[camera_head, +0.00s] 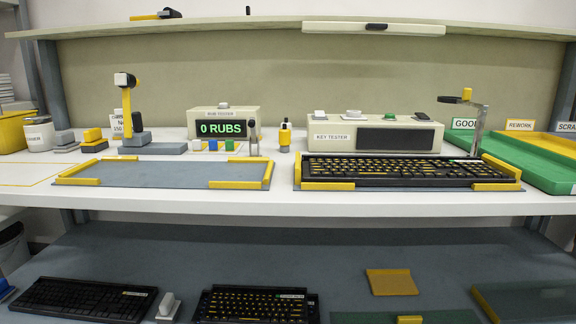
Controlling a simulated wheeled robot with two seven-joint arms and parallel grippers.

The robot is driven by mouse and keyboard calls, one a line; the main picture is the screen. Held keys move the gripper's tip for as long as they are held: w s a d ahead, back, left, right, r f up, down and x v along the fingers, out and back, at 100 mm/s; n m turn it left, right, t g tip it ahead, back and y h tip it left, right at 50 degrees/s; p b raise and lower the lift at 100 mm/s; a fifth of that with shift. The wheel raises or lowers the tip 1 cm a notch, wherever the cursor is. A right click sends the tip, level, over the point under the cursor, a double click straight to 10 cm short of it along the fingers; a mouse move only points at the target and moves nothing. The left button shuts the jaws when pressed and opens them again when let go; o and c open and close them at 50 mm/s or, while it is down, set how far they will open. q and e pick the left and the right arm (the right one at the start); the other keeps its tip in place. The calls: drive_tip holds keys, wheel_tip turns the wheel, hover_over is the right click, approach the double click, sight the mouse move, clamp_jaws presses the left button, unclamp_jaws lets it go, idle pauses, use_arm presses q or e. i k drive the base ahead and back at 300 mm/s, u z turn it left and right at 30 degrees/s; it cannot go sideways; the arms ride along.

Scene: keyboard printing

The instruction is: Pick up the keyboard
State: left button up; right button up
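A black keyboard with yellow key markings (405,170) lies flat in the right-hand fixture on the white workbench, between yellow corner brackets (327,186). Two more black keyboards lie on the lower grey shelf: one with dark keys (82,299) at the far left and one with yellow markings (256,305) at the bottom middle, partly cut by the frame edge. The frame does not show which keyboard the task means. Neither of my grippers shows in the head view.
An empty grey fixture mat (165,173) lies left of the benchtop keyboard. The key tester (375,134) and rub tester (222,122) stand behind. A lamp-like arm (478,128) rises at the keyboard's right rear. Green (530,165) and yellow trays stand right.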

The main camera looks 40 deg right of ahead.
sight(362, 170)
drive_tip(key=u, duration=2.1)
drive_tip(key=k, duration=1.6)
drive_tip(key=z, duration=1.35)
